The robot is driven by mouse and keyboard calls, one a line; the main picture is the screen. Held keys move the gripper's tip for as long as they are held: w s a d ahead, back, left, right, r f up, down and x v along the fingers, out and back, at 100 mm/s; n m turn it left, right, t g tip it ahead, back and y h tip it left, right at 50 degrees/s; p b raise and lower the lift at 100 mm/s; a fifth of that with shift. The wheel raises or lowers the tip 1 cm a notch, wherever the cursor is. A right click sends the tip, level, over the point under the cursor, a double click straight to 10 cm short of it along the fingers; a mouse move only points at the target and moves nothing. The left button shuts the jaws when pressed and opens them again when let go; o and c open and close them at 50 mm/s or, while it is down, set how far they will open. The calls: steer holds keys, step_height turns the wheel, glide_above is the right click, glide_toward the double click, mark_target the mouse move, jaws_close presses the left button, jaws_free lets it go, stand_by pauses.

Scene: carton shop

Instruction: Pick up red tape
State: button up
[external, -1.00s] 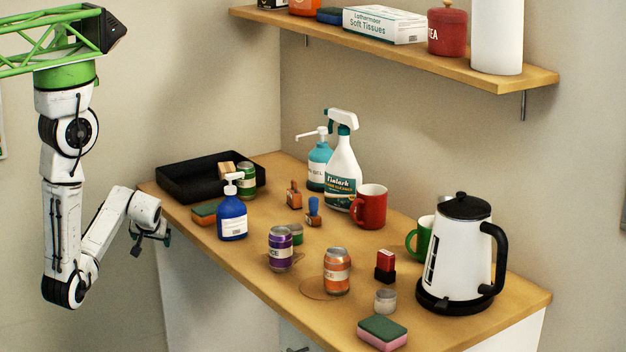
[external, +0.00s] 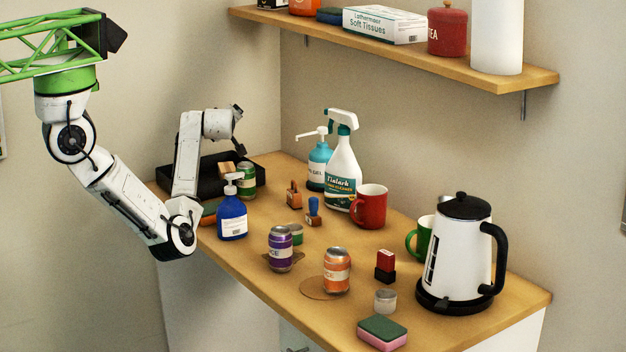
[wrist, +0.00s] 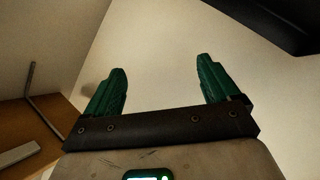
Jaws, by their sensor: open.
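I cannot make out a roll of red tape in either view. My gripper (external: 238,114) is raised above the back left of the table, over the black tray's area, well away from the small objects. In the wrist view my gripper (wrist: 160,85) shows two green fingers spread wide with nothing between them, facing a pale wall. Red things on the table are a red mug (external: 371,207) at the back and a small red-and-black block (external: 385,265) standing upright near the middle right.
The table (external: 345,305) holds a black tray (external: 258,172), a blue pump bottle (external: 232,219), a spray bottle (external: 343,178), a purple can (external: 280,250), an orange can (external: 337,271), a kettle (external: 463,255) and a sponge (external: 382,332). A wooden shelf (external: 540,78) hangs above.

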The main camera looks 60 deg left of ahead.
steer(key=w+d+r+m+h+p, duration=0.1)
steer(key=w+d+m+h, duration=0.15)
steer(key=d, duration=0.75)
steer(key=w+d+r+m+t+h+p, duration=0.15)
steer(key=w+d, duration=0.25)
steer(key=d, duration=0.5)
steer(key=w+d+m+h+p, duration=0.15)
steer(key=w+d, duration=0.25)
steer(key=d, duration=0.6)
steer(key=s+d+f+g+h+p, duration=0.1)
steer(key=s+d+f+g+h, duration=0.15)
steer(key=d, duration=0.45)
steer(key=s+d+f+g+h+p, duration=0.1)
steer(key=s+d+f+g+h, duration=0.2)
steer(key=d, duration=0.5)
steer(key=s+d+f+g+h+p, duration=0.1)
steer(key=s+d+f+g, duration=0.3)
steer(key=d, duration=0.3)
steer(key=shift+n, duration=0.35)
steer(key=f+b, duration=0.1)
steer(key=s+f+b, duration=0.1)
steer(key=f, duration=0.1)
steer(key=d+f+b, duration=0.1)
steer(key=shift+s+f, duration=0.15)
steer(key=shift+f, duration=0.1)
steer(key=shift+w+d+f, duration=0.1)
steer(key=shift+f, duration=1.35)
steer(key=shift+w+d+f, duration=0.1)
steer(key=shift+f, duration=1.3)
steer(key=shift+c, duration=0.2)
